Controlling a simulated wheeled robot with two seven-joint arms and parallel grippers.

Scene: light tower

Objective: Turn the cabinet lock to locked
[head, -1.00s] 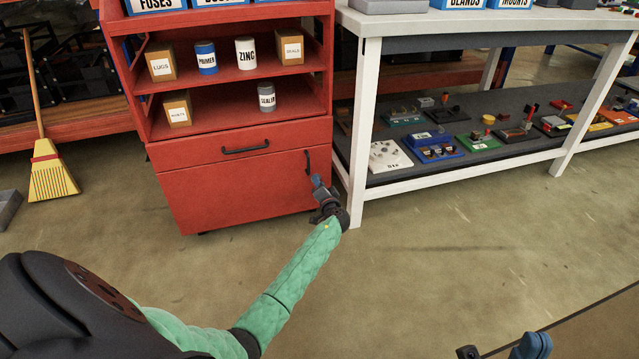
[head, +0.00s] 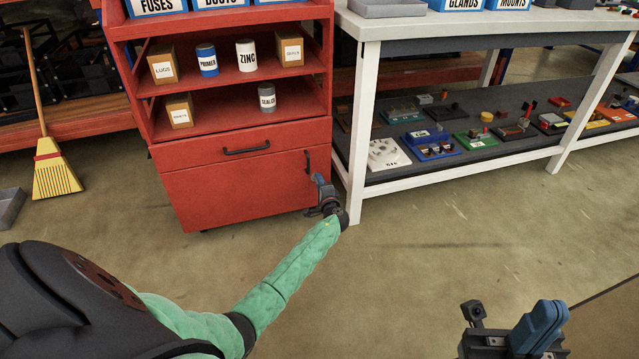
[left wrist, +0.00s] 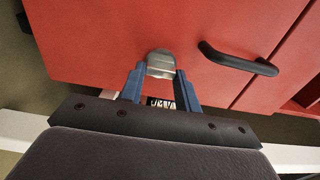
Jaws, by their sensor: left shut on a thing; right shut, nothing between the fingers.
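The red cabinet (head: 245,190) has a lower door with a black vertical handle (head: 307,161). The handle also shows in the left wrist view (left wrist: 238,60). A silver lock knob (left wrist: 160,64) sits on the red door face. My right gripper (head: 540,325) is shut and empty at the bottom right.
A black-and-white label (left wrist: 160,102) shows partly between the left fingers. A white-legged workbench (head: 362,140) stands close to the right of the cabinet, its leg near my left gripper. A broom (head: 50,170) leans at the left. The floor in front is clear.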

